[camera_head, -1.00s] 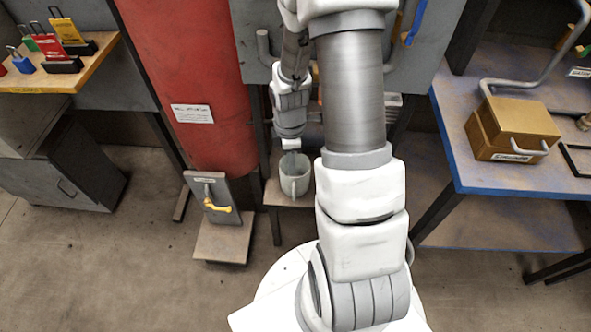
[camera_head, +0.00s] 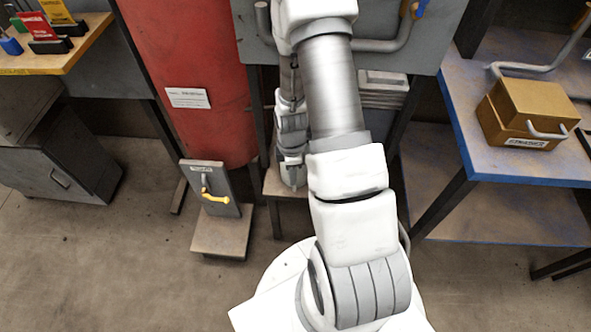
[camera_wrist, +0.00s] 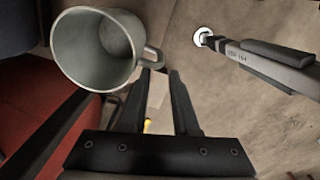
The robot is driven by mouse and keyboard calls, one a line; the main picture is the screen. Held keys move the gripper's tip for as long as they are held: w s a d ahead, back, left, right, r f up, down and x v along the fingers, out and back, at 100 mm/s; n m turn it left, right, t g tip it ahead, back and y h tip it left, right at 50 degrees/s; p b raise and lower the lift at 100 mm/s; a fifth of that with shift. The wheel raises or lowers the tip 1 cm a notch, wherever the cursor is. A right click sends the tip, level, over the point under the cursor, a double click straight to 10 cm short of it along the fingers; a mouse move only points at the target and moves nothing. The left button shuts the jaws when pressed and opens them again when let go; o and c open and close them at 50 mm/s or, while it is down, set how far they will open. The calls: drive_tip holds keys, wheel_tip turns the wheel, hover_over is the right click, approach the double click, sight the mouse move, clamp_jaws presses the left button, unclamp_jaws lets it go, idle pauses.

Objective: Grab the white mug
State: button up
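The white mug (camera_wrist: 92,48) looks grey-white and fills the upper left of the wrist view. Its open mouth faces my camera, and its handle (camera_wrist: 152,58) points right, towards my fingertips. My gripper (camera_wrist: 158,75) has its two dark fingers apart, with the handle at or just beyond the gap between the tips. I cannot tell whether they touch it. In the head view my gripper (camera_head: 292,172) is low over a small wooden shelf (camera_head: 272,187), and I cannot make out the mug there. My arm covers part of that spot.
A red cylinder (camera_head: 185,60) and a lever board (camera_head: 210,188) with a yellow handle stand left of my gripper. A grey panel with bent pipes (camera_head: 385,45) is above. A blue-edged table (camera_head: 490,170) with a gold box (camera_head: 525,112) stands right.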

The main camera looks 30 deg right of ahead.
drive_tip(key=f, duration=0.1)
drive_tip(key=f+b, duration=0.1)
drive_tip(key=f, duration=0.1)
drive_tip(key=f+b, duration=0.1)
drive_tip(key=f, duration=0.1)
drive_tip(key=shift+d, duration=0.25)
clamp_jaws()
idle(1.1)
